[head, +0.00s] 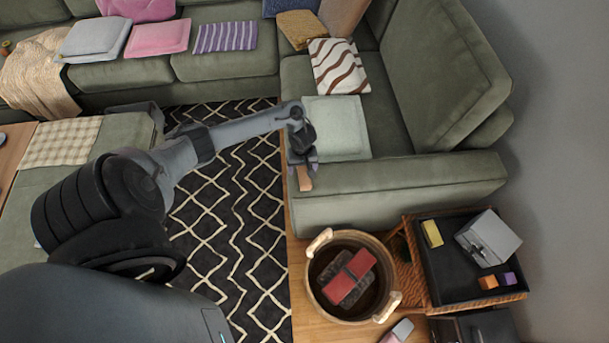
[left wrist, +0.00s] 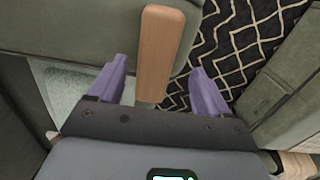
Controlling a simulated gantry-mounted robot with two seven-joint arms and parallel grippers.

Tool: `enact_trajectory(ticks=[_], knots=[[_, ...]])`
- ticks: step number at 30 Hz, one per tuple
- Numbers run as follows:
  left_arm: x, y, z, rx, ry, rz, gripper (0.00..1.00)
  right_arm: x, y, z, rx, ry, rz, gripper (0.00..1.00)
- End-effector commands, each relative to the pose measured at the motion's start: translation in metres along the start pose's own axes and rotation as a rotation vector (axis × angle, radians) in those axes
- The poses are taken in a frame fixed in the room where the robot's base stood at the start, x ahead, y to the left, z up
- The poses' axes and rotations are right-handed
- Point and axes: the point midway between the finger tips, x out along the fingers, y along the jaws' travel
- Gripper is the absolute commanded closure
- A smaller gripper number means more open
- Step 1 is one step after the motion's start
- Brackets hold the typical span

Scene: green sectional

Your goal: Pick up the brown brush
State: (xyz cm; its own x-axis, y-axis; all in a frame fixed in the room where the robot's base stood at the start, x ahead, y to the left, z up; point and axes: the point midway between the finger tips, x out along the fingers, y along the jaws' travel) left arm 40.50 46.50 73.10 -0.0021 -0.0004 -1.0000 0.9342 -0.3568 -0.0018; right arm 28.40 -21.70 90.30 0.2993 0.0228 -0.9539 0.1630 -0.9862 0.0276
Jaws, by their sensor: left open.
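The brown brush (head: 305,179) shows as a small wooden piece just below my left gripper (head: 302,164), by the front end of the green sofa arm. In the left wrist view the brush (left wrist: 160,50) is a long, smooth light-brown bar reaching in between the two purple fingers of my left gripper (left wrist: 160,85). The fingers are apart, with a gap on each side of the brush. My right gripper is not in view.
The green sectional (head: 400,185) surrounds the gripper, with a pale cushion (head: 338,125) beside it. A round basket (head: 317,292) with red and dark items stands below. A wicker side table (head: 447,300) holds boxes. The patterned rug (head: 235,200) has open floor.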

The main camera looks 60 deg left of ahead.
Motion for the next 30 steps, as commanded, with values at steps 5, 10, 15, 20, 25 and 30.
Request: enact_trajectory(ticks=[5, 10, 15, 20, 25, 30], knots=[[0.009, 0.001, -0.001, -0.001, 0.001, 0.001, 0.22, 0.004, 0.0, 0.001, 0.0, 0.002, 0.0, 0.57], [0.029, 0.002, -0.003, -0.001, 0.0, -0.001, 0.22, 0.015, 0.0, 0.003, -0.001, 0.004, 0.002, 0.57], [0.05, 0.003, -0.004, 0.0, 0.0, 0.001, 0.22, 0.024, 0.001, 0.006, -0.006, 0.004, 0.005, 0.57], [0.057, 0.003, -0.004, 0.001, 0.001, 0.001, 0.22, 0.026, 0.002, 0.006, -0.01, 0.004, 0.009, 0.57], [0.057, 0.003, -0.005, 0.001, 0.002, 0.002, 0.22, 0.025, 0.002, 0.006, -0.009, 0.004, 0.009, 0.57], [0.057, 0.003, -0.004, 0.001, 0.002, 0.001, 0.38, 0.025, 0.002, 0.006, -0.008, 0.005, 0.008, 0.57]])
